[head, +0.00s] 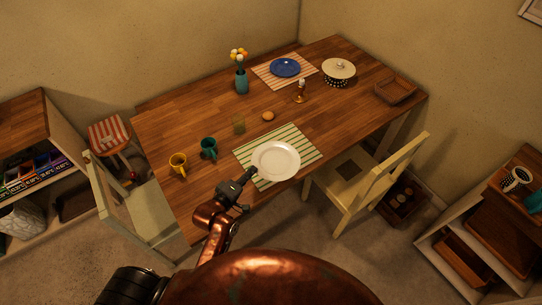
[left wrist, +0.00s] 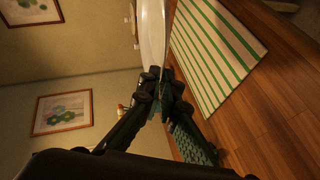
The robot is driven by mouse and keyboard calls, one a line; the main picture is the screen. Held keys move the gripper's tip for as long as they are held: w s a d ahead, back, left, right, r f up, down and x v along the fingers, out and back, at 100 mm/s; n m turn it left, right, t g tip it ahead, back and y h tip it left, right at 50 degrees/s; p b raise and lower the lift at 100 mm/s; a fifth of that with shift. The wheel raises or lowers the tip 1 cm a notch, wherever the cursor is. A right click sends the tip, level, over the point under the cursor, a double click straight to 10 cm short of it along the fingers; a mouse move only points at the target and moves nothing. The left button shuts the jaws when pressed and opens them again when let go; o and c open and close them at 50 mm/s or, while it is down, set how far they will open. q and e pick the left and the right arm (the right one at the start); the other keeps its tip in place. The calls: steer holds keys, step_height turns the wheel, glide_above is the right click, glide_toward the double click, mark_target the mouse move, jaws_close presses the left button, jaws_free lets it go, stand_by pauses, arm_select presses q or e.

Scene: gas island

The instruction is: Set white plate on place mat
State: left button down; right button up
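The white plate (head: 276,161) is over the green-striped place mat (head: 309,148) at the near side of the table in the head view. My left gripper (head: 249,175) is at the plate's near left rim. In the left wrist view, the fingers of my left gripper (left wrist: 163,88) are shut on the rim of the plate (left wrist: 152,32), which shows nearly edge-on. The green-striped mat (left wrist: 215,50) lies beside it in that view. The plate looks held a little above the mat; the exact gap is hard to tell. My right gripper is in neither view.
A teal mug (head: 208,148), a yellow mug (head: 178,163) and a glass (head: 239,125) stand left of the mat. A bread roll (head: 268,116) lies behind it. A candle holder (head: 300,95) stands farther back. A chair (head: 365,180) stands at right.

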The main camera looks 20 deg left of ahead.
arm_select(q)
step_height(320, 180, down, 2)
steer(key=a, duration=0.2)
steer(key=b, duration=0.2)
glide_above(251, 163)
steer(key=s+d, duration=0.1)
steer(key=s, duration=0.1)
steer(key=f, duration=0.9)
steer(key=shift+s+d+f, duration=0.15)
steer(key=shift+s+f, duration=0.05)
steer(key=shift+f, duration=0.15)
steer(key=shift+w+f, duration=0.25)
steer(key=shift+f, duration=0.15)
step_height(251, 163, down, 3)
steer(key=shift+b, duration=0.45)
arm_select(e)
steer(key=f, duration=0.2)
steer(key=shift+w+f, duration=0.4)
arm_select(q)
steer(key=c, duration=2.4)
jaws_free()
